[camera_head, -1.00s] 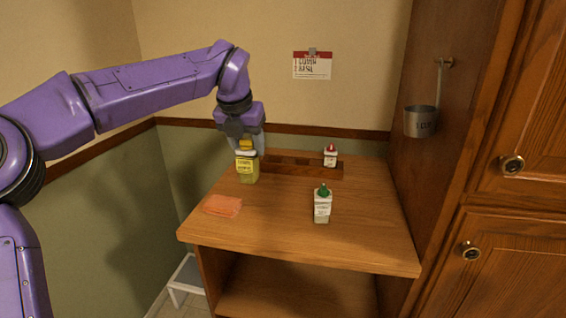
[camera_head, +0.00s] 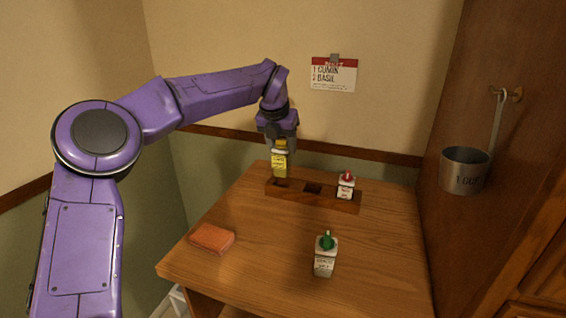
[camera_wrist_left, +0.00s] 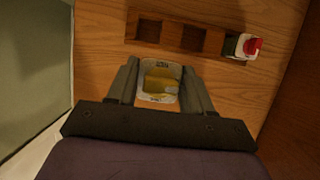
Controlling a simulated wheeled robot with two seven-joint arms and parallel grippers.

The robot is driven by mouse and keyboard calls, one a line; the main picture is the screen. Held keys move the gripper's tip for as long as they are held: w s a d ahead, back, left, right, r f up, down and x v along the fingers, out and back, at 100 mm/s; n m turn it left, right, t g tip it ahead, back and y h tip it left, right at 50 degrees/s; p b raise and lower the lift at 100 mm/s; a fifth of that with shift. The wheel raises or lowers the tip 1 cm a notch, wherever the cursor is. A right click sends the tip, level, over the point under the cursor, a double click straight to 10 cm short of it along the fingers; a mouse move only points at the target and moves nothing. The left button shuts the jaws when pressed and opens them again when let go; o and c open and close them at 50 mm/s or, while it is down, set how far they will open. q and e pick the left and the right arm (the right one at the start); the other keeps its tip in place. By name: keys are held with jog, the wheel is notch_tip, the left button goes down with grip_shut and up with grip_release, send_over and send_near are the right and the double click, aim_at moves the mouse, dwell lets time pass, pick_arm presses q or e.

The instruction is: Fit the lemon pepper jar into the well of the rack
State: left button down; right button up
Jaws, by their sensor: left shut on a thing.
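A jar with a yellow label (camera_head: 280,165), the apparent lemon pepper jar, is upright in my left gripper (camera_head: 280,146); its print is too small to read. The gripper's fingers are shut on its sides near the top. The dark wooden rack (camera_head: 318,200) has wells in a row. In the head view the jar's bottom overlaps the rack's left end, so its exact height is hard to tell. In the left wrist view the jar (camera_wrist_left: 158,82) shows between the fingers, and the rack's left and middle wells (camera_wrist_left: 193,38) look empty. My right gripper is not in view.
A red-capped jar (camera_head: 346,187) stands in the rack's right well. A green-capped jar (camera_head: 325,258) stands at the counter's front, and an orange sponge (camera_head: 212,239) lies at left. A metal cup (camera_head: 465,170) hangs on the right panel. The counter's middle is clear.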

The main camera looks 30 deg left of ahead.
pick_arm(q)
jog(key=w+a+f, duration=0.1)
jog(key=w+f, duration=0.1)
jog(key=f, duration=0.1)
jog(key=w+a+f+p, duration=0.1)
jog(key=w+f, duration=0.1)
jog(key=f, duration=0.2)
jog(key=w+a+f+p, duration=0.1)
jog(key=w+a+f, duration=0.1)
jog(key=f, duration=0.1)
jog(key=shift+w+f, duration=0.35)
jog(key=shift+f, duration=0.05)
jog(key=shift+c, duration=2.3)
grip_release()
jog(key=shift+s+r, duration=0.1)
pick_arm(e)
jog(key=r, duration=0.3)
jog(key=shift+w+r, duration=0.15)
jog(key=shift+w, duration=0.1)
pick_arm(q)
jog(key=b+v, duration=0.1)
jog(key=v, duration=1.1)
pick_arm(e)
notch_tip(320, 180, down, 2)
pick_arm(q)
jog(key=shift+d, duration=0.1)
